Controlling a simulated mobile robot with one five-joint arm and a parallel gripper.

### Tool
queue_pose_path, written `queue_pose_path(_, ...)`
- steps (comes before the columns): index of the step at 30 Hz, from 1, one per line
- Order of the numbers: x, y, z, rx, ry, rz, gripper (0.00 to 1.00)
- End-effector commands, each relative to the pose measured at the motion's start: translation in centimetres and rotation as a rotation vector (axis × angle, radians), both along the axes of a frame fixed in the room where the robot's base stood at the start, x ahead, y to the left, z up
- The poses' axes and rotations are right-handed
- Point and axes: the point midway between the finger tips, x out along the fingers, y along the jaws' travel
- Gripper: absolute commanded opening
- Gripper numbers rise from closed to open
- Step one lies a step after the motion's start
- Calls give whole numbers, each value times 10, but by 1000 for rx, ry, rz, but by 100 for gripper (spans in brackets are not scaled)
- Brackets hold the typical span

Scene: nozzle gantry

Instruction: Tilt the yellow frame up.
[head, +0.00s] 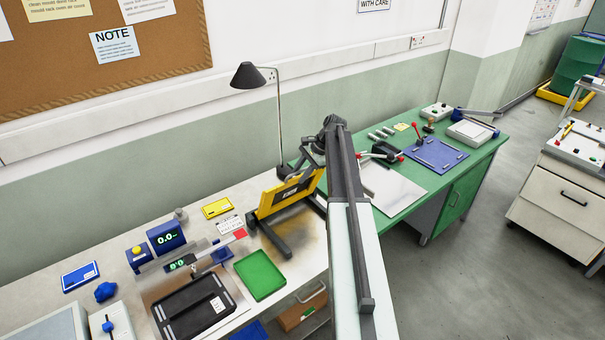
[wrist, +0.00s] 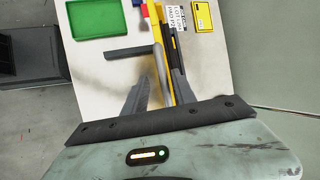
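The yellow frame (head: 264,206) stands tilted steeply up from a dark base with feet on the pale bench, with a dark panel on its face. In the wrist view the yellow frame (wrist: 158,40) shows nearly edge-on. My gripper (head: 310,172) is at the frame's upper right end. In the wrist view my gripper (wrist: 160,78) has its two dark fingers spread, with the yellow edge running between them, close to the right finger. A gap shows between the left finger and the frame. Contact on the right side cannot be told.
A green tray (head: 260,274), a black tray (head: 193,305) and a blue display (head: 166,237) are on the bench left of the frame. A black lamp (head: 248,77) stands behind it. A green bench (head: 432,195) with tools is to the right.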

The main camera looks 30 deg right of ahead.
Motion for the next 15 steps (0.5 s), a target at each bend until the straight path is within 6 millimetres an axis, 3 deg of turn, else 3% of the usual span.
queue_pose_path(5, -3, -5, 15, -1, 0, -1, 32)
queue_pose_path(15, -19, -29, 68, 2, 1, 0, 32)
